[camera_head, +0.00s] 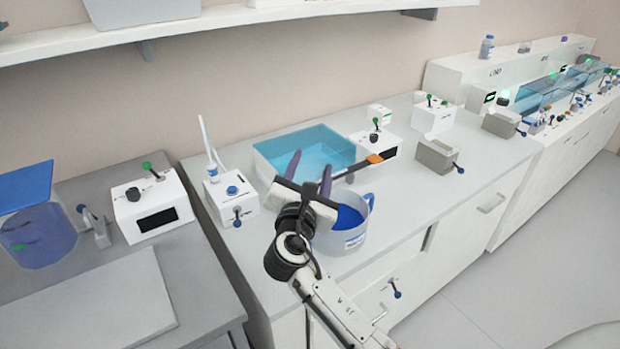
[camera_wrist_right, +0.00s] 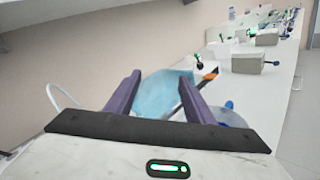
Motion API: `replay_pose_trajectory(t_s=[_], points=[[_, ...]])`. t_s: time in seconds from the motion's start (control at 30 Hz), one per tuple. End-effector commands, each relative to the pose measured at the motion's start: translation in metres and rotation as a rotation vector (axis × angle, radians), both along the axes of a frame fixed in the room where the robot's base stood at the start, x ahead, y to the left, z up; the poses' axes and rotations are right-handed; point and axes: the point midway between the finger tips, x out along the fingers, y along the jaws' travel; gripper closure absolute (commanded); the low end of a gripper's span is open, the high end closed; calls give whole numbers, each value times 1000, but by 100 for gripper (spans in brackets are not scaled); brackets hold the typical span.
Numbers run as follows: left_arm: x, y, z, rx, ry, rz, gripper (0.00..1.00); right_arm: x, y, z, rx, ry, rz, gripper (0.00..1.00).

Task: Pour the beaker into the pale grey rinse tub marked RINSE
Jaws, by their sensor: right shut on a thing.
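My right gripper (camera_head: 310,170) is above the bench, in front of a teal-filled clear tank (camera_head: 274,158). Its purple fingers (camera_wrist_right: 154,94) stand apart in the right wrist view, with pale blue between them. I cannot make out what they hold, and I cannot pick out the beaker for certain. A pale grey round vessel (camera_head: 349,241) with blue contents and a side handle stands upright just right of my wrist. Its label is too small to read. A dark rod with an orange end (camera_head: 375,159) shows beyond the right finger. My left gripper is out of view.
A white box with a blue button (camera_head: 232,192) stands left of the tank. A white box (camera_head: 385,146) and a grey block (camera_head: 437,157) stand to its right. A shelf (camera_head: 190,30) runs above. The bench front right of the vessel is clear.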

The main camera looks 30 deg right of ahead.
Motion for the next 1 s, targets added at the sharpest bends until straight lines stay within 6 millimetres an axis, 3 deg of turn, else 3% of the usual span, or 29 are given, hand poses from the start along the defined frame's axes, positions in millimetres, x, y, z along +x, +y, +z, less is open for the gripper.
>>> replay_pose_trajectory(t_s=[0.17,0.53,0.87,1.0], points=[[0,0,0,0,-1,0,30,1,1,0,-11,7,1,74],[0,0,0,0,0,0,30,18,23,1,-322,252,0,74],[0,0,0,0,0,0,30,18,24,-1,-343,270,1,74],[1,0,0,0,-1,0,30,5,22,-11,-345,268,25,74]])
